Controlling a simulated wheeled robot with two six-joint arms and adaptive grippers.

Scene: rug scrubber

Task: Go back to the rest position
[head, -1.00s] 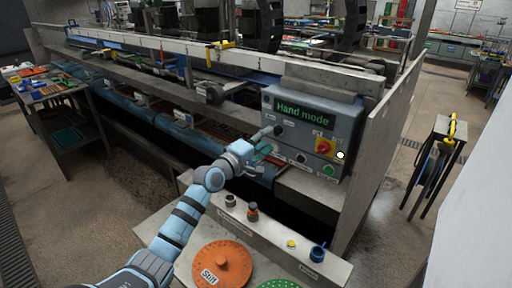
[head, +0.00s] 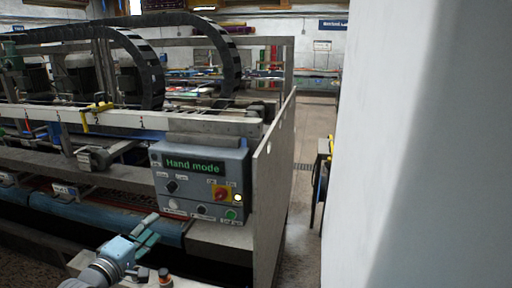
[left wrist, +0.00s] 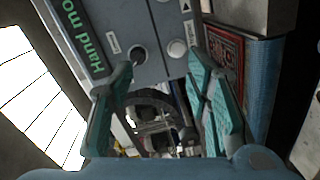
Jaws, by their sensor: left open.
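My left gripper (head: 146,233) is in the lower left of the head view, in front of and below the grey control box. It is open, and in the left wrist view its two teal fingers (left wrist: 160,115) stand apart with nothing between them. In the left wrist view the box (left wrist: 150,65) shows tilted, ahead of the fingers. My right gripper is not in view.
A metal side panel (head: 272,190) stands right of the box. The long machine with blue rollers (head: 150,222) runs left. A white wall (head: 420,150) fills the right side. A floor strip (head: 300,240) lies clear between panel and wall.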

